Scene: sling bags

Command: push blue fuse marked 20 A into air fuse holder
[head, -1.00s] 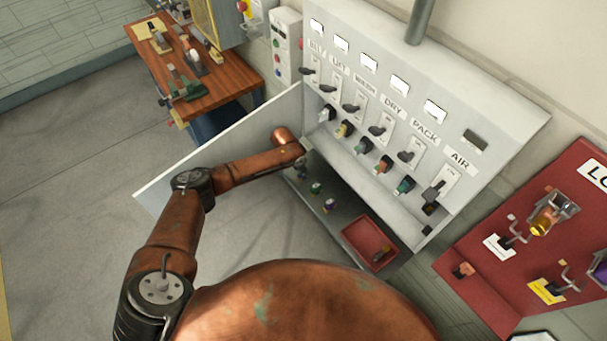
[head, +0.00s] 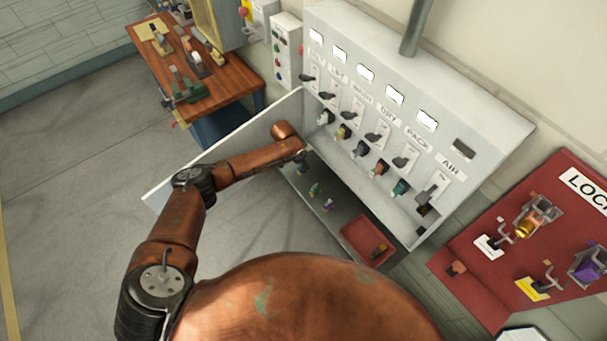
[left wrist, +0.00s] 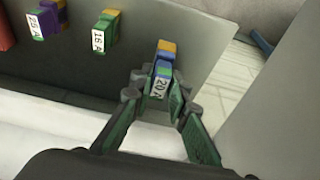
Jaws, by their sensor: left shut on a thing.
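In the left wrist view the blue fuse marked 20 A (left wrist: 160,82) is between the fingertips of my left gripper (left wrist: 160,98), which is shut on it. Its label faces the camera, and an orange-yellow part shows at its far end. I cannot tell whether it is clear of the grey shelf. In the head view my left gripper (head: 301,164) is at the shelf's far left end, small and partly hidden by my arm. The air fuse holder (head: 423,211) is a dark spot under the AIR switch, at the right end of the row. My right gripper is out of view.
Other fuses stand on the grey shelf (head: 345,217), including one marked 16 A (left wrist: 105,33) and one marked 25 A (left wrist: 50,22). A red tray (head: 357,228) is at its right end. The open cabinet door (head: 228,148) stands behind my left arm. A red lockout board (head: 490,250) is at right.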

